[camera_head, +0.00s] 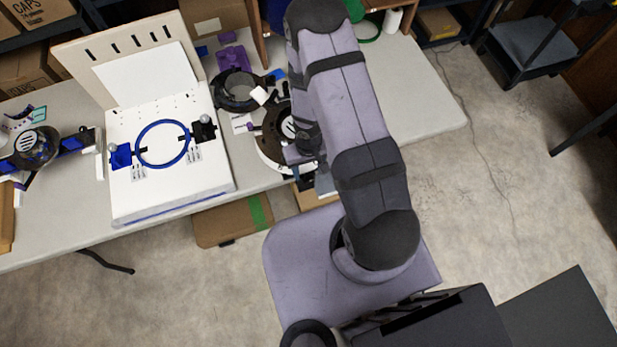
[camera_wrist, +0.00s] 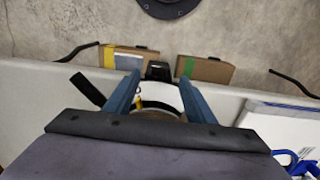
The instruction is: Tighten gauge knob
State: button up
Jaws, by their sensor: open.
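My gripper (camera_wrist: 160,80) is open, its two blue fingers apart, and nothing is clamped between them. It is over a round white-based device with a dark round top (camera_head: 278,138) near the table's front edge. In the wrist view part of this device (camera_wrist: 160,96) shows between the fingers, with a small black block (camera_wrist: 158,70) at its far edge. I cannot tell which part is the gauge knob, or whether a finger touches the device. My arm hides the device's right side and most of the gripper in the head view.
A white board (camera_head: 205,160) with a blue ring (camera_head: 163,143) stands to the left on the table (camera_head: 60,215). Another dark ring-shaped device (camera_head: 238,90) is behind. A round device with blue arms (camera_head: 38,145) is far left. Cardboard boxes (camera_head: 232,220) lie below the table.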

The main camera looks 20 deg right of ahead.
aim_at(308, 177)
jog(key=shift+f+b, duration=2.4)
jog(key=shift+f, duration=0.45)
jog(key=shift+c, duration=0.3)
jog(key=c, duration=1)
